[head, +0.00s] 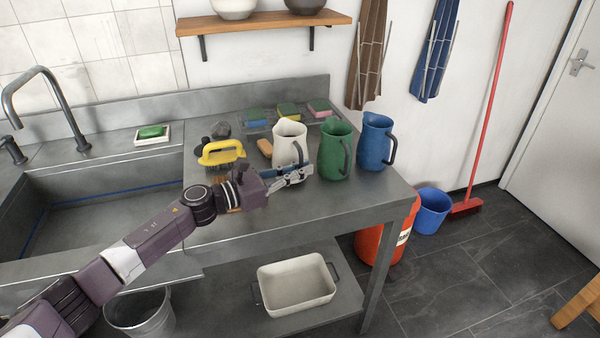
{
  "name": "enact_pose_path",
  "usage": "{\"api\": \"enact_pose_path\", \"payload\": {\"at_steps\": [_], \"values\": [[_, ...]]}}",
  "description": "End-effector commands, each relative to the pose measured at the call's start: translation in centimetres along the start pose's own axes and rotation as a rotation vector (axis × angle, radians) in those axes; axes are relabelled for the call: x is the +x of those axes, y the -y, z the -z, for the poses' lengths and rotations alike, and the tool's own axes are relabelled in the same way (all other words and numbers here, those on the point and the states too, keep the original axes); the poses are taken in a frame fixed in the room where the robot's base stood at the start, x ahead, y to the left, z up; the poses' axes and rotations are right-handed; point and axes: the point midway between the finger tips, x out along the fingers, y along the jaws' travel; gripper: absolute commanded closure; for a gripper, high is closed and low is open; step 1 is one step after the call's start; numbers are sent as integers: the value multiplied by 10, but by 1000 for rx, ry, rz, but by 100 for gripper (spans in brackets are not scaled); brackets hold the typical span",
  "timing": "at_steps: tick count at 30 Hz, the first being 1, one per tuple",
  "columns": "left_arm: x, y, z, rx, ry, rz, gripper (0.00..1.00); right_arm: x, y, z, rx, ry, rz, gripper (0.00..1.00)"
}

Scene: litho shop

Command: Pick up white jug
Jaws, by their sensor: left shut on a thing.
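The white jug (289,134) stands upright on the metal counter, its grey handle facing the front right. My left gripper (300,171) comes in from the left in front of the jug, with its fingers at the jug's handle and shut on it. The gripper hides the lower part of the jug. A green jug (335,150) stands close to the right of the gripper's fingertips, and a blue jug (374,142) stands further right. My right gripper is not in view.
A yellow-handled brush (221,153) and a tan block (265,147) lie left of the jugs. Several sponges (288,109) sit on a rack behind. A sink (100,207) is at left. A white basin (296,285) is on the lower shelf. The counter's front is clear.

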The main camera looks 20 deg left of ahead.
Motion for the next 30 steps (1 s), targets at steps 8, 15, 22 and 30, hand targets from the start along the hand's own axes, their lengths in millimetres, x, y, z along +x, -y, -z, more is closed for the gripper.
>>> {"api": "enact_pose_path", "payload": {"at_steps": [8, 15, 22, 30], "values": [[0, -2, -72, 15, 7, 0, 100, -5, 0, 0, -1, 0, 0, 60], [-1, -4, -139, 11, 7, -2, 100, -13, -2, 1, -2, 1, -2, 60], [0, -4, -175, 7, 6, -1, 100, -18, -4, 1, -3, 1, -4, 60], [0, -5, -186, 4, 5, -1, 100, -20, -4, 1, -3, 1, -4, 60]]}}
